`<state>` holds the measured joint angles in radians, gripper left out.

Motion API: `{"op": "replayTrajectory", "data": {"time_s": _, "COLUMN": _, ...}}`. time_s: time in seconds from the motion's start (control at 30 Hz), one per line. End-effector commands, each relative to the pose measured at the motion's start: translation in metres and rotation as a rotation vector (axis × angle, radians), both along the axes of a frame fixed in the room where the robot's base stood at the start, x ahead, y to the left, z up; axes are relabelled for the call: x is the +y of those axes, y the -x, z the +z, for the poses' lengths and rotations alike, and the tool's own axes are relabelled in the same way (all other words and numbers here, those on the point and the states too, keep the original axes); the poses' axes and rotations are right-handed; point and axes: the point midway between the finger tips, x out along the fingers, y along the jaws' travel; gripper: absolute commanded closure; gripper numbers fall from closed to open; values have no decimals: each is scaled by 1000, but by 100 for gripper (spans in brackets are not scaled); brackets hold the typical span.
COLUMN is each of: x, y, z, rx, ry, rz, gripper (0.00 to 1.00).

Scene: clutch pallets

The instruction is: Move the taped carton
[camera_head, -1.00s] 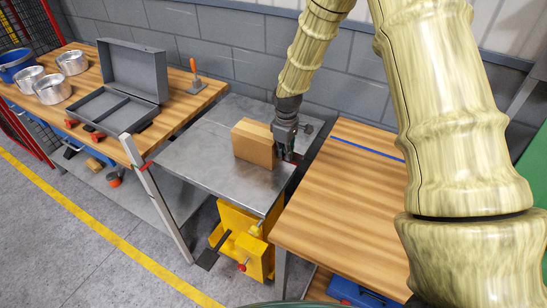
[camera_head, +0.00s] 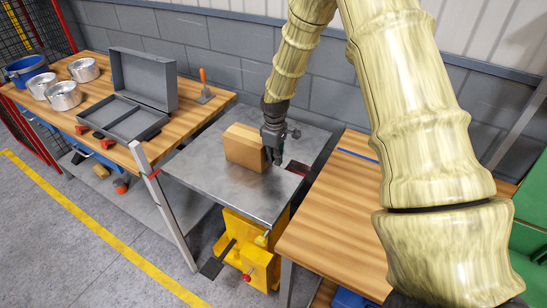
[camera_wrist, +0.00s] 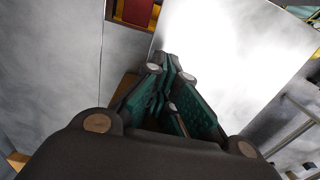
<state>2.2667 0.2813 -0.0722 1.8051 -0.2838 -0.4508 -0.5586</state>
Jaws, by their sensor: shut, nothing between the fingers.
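The brown carton (camera_head: 244,150) stands on the grey metal table (camera_head: 240,195) in the head view. Tape on it cannot be made out clearly. My gripper (camera_head: 276,162) is shut and empty, pointing down low beside the carton's right end. It looks very close to or against that end; contact cannot be told for certain. In the wrist view my gripper's closed green-padded fingers (camera_wrist: 172,78) fill the middle. Only a small brown patch, perhaps the carton (camera_wrist: 125,88), shows left of them; the rest is hidden behind the gripper.
A wooden bench (camera_head: 330,225) stands right of the metal table, with a narrow gap between. The left bench (camera_head: 115,68) carries an open grey case (camera_head: 143,82) and metal pots (camera_head: 64,96). A yellow lift (camera_head: 245,245) sits beneath the table. The table's front left is clear.

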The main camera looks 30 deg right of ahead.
Motion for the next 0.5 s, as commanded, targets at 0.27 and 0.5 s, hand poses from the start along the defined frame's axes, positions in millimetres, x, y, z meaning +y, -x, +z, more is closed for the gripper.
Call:
{"op": "replayTrajectory", "data": {"time_s": 0.27, "x": -16, "y": 20, "z": 3, "rx": 0, "ry": -1, "rz": 6, "gripper": 100}}
{"op": "replayTrajectory", "data": {"time_s": 0.5, "x": -12, "y": 16, "z": 32, "rx": -3, "ry": -1, "rz": 9, "gripper": 100}}
